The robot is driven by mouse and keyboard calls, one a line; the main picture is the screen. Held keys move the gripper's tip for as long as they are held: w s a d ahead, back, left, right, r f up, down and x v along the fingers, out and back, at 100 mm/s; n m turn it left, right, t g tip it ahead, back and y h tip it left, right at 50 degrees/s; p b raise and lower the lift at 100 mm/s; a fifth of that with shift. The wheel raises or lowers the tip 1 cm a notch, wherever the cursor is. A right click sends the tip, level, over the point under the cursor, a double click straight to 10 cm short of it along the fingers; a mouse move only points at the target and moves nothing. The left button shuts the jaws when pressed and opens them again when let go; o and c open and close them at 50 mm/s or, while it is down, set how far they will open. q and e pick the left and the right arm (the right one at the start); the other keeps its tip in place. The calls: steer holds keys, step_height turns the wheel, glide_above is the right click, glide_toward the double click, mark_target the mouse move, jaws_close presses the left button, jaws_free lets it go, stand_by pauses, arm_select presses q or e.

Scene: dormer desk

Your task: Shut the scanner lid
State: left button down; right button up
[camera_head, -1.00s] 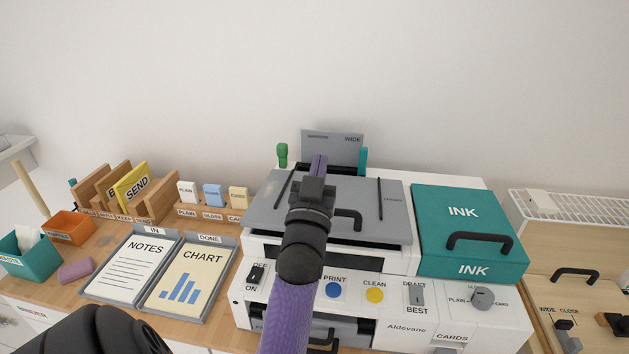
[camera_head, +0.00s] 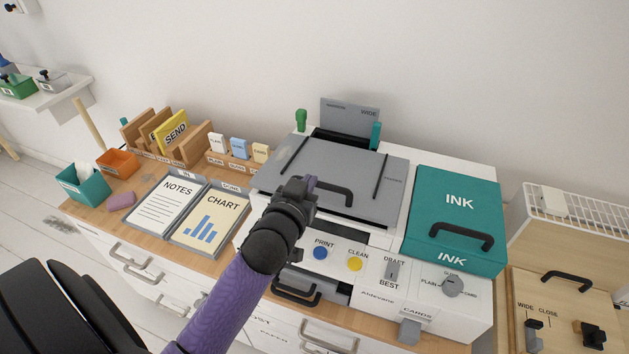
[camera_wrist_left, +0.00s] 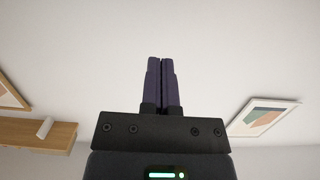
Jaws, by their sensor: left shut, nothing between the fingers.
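The grey scanner lid (camera_head: 345,170) lies flat, or nearly so, on top of the white printer (camera_head: 388,262). A black handle (camera_head: 335,193) shows at its front edge. My left gripper (camera_head: 311,183) is in front of and over the lid's front left part, beside the handle, and hides part of that edge. I cannot tell whether it touches the lid. In the left wrist view its purple fingers (camera_wrist_left: 162,64) are together, with nothing between them. My right gripper is not in view.
A teal INK box (camera_head: 458,195) with a black handle stands right of the lid. A paper support (camera_head: 350,116) rises behind it. NOTES (camera_head: 165,208) and CHART (camera_head: 210,222) trays lie on the left of the desk, with sorters behind.

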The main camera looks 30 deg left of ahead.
arm_select(q)
steer(key=b, duration=0.1)
glide_above(318, 183)
steer(key=s, duration=0.2)
steer(key=f, duration=0.3)
steer(key=b, duration=0.1)
steer(key=d+f, duration=0.1)
steer(key=shift+w+f, duration=0.25)
steer(key=shift+f, duration=0.1)
steer(key=f+b, duration=0.1)
steer(key=s+f+b, duration=0.1)
steer(key=f, duration=0.1)
steer(key=shift+d, duration=0.1)
steer(key=shift+s, duration=0.1)
